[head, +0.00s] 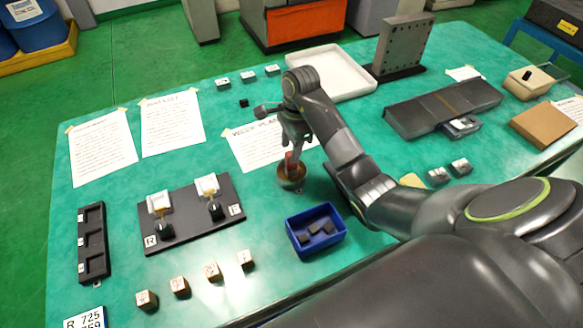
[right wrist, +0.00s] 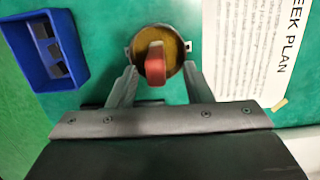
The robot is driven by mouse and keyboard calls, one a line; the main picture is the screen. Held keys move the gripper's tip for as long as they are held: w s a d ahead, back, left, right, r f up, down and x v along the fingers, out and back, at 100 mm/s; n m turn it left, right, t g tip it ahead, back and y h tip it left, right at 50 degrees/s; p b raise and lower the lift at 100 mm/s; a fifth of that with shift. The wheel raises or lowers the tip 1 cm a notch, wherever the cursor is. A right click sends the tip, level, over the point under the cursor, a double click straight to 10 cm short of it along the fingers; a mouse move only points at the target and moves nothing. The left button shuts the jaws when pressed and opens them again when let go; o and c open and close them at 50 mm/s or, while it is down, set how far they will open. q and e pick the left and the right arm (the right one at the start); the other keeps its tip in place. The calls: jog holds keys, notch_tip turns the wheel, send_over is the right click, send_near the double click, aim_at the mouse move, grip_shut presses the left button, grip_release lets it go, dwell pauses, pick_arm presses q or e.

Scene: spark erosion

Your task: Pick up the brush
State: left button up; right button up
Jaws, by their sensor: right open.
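The brush shows a red handle (right wrist: 155,64) standing in a round brass-coloured cup (right wrist: 172,45) in the right wrist view. In the head view the red handle (head: 289,160) rises from the cup (head: 291,181) at the middle of the green table. My right gripper (right wrist: 158,78) is open, with its two fingers on either side of the red handle at the cup's near edge. I see no clear contact. In the head view my right gripper (head: 292,150) points down over the cup and partly hides the brush. The brush's lower end is hidden in the cup.
A blue bin (head: 316,247) with dark blocks stands just in front of the cup. A black board (head: 178,238) with fixtures lies to the left. A white tray (head: 355,75) and a dark upright plate (head: 404,45) stand behind. The week plan sheet (head: 250,140) lies beside the cup.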

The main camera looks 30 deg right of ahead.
aim_at(292, 165)
jog(key=f, duration=0.1)
jog(key=f+p, duration=0.1)
jog(key=f, duration=0.1)
jog(key=shift+s+a+f, duration=0.15)
jog(key=shift+s+f, duration=0.1)
jog(key=shift+f, duration=0.3)
jog(key=shift+c, duration=0.4)
grip_shut()
